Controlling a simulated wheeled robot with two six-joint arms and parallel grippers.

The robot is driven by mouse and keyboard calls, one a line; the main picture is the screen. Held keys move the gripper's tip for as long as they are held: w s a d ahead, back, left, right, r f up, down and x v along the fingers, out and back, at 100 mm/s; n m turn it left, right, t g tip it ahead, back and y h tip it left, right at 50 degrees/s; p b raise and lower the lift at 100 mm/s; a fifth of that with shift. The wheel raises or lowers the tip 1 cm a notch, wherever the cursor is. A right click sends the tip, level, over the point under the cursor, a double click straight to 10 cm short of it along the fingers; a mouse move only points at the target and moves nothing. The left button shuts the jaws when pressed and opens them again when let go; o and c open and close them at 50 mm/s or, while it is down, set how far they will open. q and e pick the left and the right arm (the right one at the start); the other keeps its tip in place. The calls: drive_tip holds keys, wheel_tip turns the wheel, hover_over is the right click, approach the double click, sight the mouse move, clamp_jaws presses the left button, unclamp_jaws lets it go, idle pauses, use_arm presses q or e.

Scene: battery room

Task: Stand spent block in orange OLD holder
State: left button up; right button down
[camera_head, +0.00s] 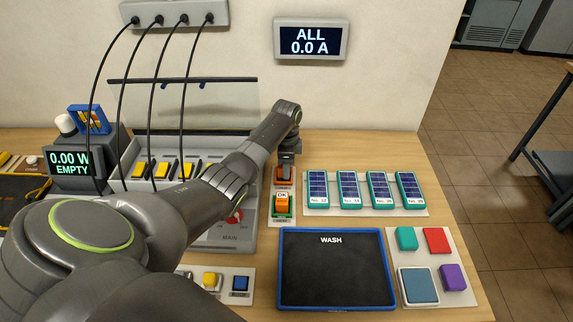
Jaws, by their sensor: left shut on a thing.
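My left gripper (286,158) reaches over from the left and points down at the back of the bench. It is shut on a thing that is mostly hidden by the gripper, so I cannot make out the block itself. An orange holder (284,183) sits directly below the gripper. I cannot tell whether the held thing is inside it or just above it, and no OLD lettering is readable. In front of it, an orange block marked OK (282,198) stands in a green holder (282,219). My right gripper is not in view.
Several teal-framed solar panels lie on a strip (421,212) to the right. A dark WASH mat (336,290) lies in front, beside a board of coloured pads (431,237). A station with cables and yellow plugs (161,169) stands left, partly behind my arm. A wall display (311,41) reads ALL 0.0 A.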

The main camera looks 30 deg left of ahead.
use_arm(q)
drive_tip(key=shift+f+b, duration=0.35)
drive_tip(key=shift+f, duration=0.3)
drive_tip(key=o, duration=0.8)
wheel_tip(320, 180, up, 11)
drive_tip(key=p, duration=1.1)
drive_tip(key=shift+r+p, duration=0.1)
drive_tip(key=shift+p, duration=0.2)
